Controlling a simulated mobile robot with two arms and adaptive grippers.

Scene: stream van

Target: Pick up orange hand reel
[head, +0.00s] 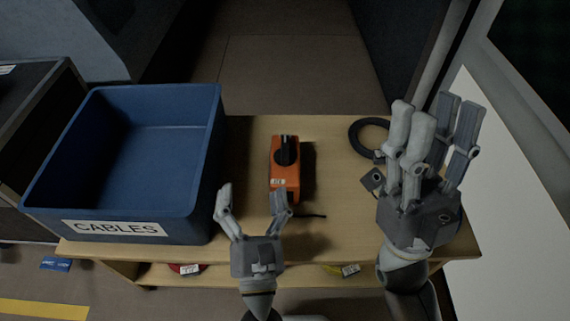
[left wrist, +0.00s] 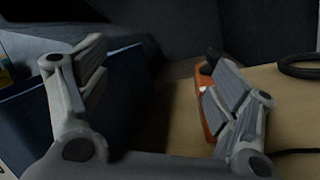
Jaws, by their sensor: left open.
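The orange hand reel (head: 278,180), an orange block with a black knob on top, lies on the wooden table right of the blue crate. My left gripper (head: 252,191) is open and empty, low in the head view, in front of and left of the reel. Its right fingertip is close to the reel's near end; contact cannot be told. In the left wrist view the reel (left wrist: 203,85) is partly hidden behind the right finger of my left gripper (left wrist: 150,75). My right gripper (head: 435,112) is open and empty over the table's right side.
A blue crate (head: 213,155) labelled CABLES stands left on the table (head: 250,128). A black coil (head: 357,139) lies at the right, partly behind my right gripper. A small dark piece (head: 374,180) is beside it. Labelled items sit on a shelf below.

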